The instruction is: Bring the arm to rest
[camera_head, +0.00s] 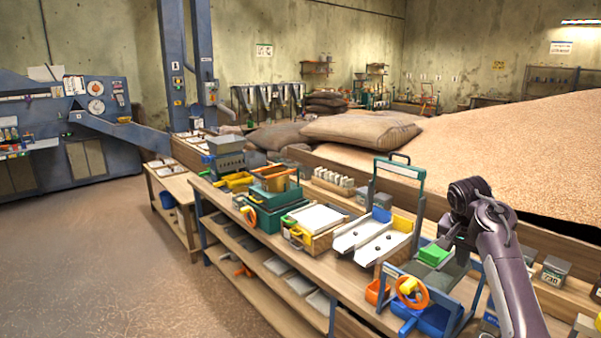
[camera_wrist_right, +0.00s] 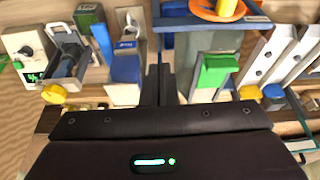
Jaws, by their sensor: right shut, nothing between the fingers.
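My right arm (camera_head: 507,265) comes in from the lower right of the head view and bends down over the right part of the workbench. My right gripper (camera_head: 446,244) is just behind a green block (camera_head: 433,254) on the blue-framed device. In the right wrist view the dark fingers of my right gripper (camera_wrist_right: 174,86) are together, with nothing between them. The green block (camera_wrist_right: 215,70) is to the right of the fingers there. I cannot tell the gap between fingers and bench parts. My left gripper is not in view.
The workbench (camera_head: 335,250) is crowded. A blue-framed device with an orange handwheel (camera_head: 412,293) stands close to my arm, and a two-channel chute (camera_head: 374,237) stands left of it. A grain heap (camera_head: 520,150) lies behind. The floor (camera_head: 120,260) at left is clear.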

